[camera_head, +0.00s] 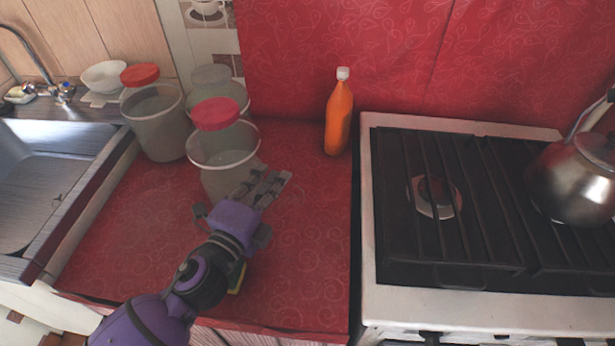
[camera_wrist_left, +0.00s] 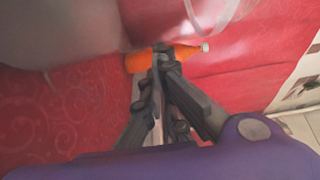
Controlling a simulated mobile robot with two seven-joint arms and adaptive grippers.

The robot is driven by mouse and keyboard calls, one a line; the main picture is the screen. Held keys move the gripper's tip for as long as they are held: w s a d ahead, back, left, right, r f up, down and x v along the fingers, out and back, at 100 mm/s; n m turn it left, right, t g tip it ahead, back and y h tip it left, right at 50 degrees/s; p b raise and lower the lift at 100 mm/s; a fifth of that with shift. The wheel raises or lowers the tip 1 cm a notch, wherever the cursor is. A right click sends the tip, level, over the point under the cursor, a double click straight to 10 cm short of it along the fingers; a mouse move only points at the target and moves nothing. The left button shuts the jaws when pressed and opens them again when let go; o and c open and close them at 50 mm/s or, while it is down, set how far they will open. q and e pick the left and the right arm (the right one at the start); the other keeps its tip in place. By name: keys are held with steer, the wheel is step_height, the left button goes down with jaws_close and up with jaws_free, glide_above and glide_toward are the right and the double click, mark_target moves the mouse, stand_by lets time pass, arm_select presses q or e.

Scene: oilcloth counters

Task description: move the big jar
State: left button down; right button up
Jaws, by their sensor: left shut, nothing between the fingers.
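Three clear jars stand together on the red counter: one with a pink-red lid in front (camera_head: 224,160), one with an orange-red lid at left (camera_head: 155,120), and one with a grey lid behind (camera_head: 225,92). I cannot tell for sure which one is the big jar. My left gripper (camera_head: 278,180) is shut and empty, just right of the lower part of the front jar and partly covering its base. In the left wrist view the shut fingers (camera_wrist_left: 160,52) point toward an orange bottle beyond, with a grey jar surface (camera_wrist_left: 60,28) close at upper left. My right gripper is out of view.
The orange bottle (camera_head: 339,118) stands at the back of the counter, near the stove (camera_head: 455,310). A kettle (camera_head: 575,180) sits on the stove. A sink (camera_head: 45,170) and a white bowl (camera_head: 103,76) are at left. The counter's right front is clear.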

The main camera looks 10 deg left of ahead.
mark_target(216, 184)
arm_select(q)
steer(key=a, duration=1)
steer(key=shift+s+a+f, duration=0.15)
steer(key=shift+a, duration=0.15)
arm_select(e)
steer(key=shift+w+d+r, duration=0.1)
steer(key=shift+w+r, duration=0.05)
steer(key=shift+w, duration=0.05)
arm_select(q)
steer(key=shift+d, duration=0.1)
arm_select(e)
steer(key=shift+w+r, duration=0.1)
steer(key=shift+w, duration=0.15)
arm_select(q)
steer(key=shift+d, duration=0.1)
